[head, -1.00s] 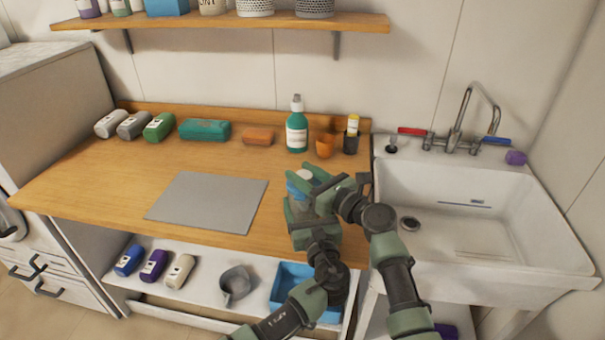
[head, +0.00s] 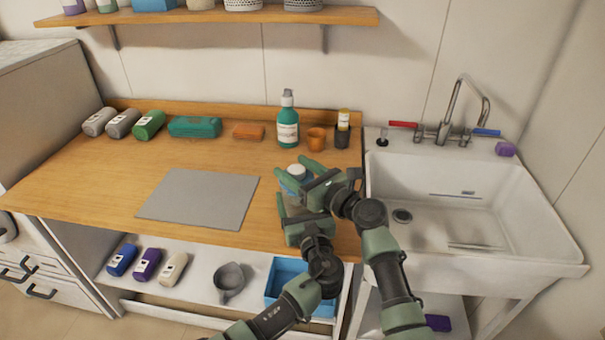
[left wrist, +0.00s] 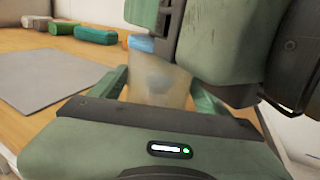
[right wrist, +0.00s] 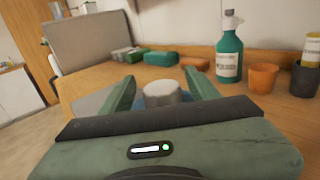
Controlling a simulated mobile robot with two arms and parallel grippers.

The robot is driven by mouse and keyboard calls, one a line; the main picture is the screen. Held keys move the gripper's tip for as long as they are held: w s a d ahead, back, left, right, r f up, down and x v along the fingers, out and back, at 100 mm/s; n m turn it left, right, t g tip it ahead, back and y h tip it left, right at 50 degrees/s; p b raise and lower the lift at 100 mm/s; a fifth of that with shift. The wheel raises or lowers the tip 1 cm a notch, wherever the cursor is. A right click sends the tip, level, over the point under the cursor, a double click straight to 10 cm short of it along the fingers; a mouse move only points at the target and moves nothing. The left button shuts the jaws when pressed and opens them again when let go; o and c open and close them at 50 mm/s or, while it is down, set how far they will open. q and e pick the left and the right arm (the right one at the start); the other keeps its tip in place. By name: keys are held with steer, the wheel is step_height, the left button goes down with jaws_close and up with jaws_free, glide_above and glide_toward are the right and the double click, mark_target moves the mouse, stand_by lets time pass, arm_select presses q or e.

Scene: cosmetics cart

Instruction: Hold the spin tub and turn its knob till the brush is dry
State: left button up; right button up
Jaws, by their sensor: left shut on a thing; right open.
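The spin tub (head: 291,186) stands on the wooden counter near its front right part. It has a blue lid and a pale round knob (head: 297,170) on top. In the left wrist view its cloudy, see-through wall (left wrist: 160,88) is between the fingers. My left gripper (head: 291,208) is shut on the tub low down. My right gripper (head: 299,173) is above it, open, with one finger on each side of the knob, which also shows in the right wrist view (right wrist: 160,94). A blurred darker shape shows inside the tub; I cannot tell if it is the brush.
A green pump bottle (head: 288,125), an orange cup (head: 316,139) and a dark cup (head: 341,138) stand behind the tub. A grey mat (head: 198,198) lies to the left. The sink (head: 470,200) is at the right. A blue bin (head: 287,280) is on the shelf below.

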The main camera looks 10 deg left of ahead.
steer(key=v, duration=1.2)
steer(key=w+d+n+g+y, duration=0.1)
steer(key=w+n+g+y, duration=0.25)
steer(key=n+g, duration=0.2)
steer(key=shift+m+g, duration=0.25)
steer(key=shift+m, duration=0.2)
steer(key=x, duration=1)
steer(key=shift+w+a+f, duration=0.1)
steer(key=shift+w+a, duration=0.1)
steer(key=shift+w, duration=0.3)
jaws_close()
steer(key=shift+s+a+f+m+t+h, duration=0.1)
steer(key=shift+f+m+t+h, duration=0.05)
steer(key=shift+m+t+h, duration=0.2)
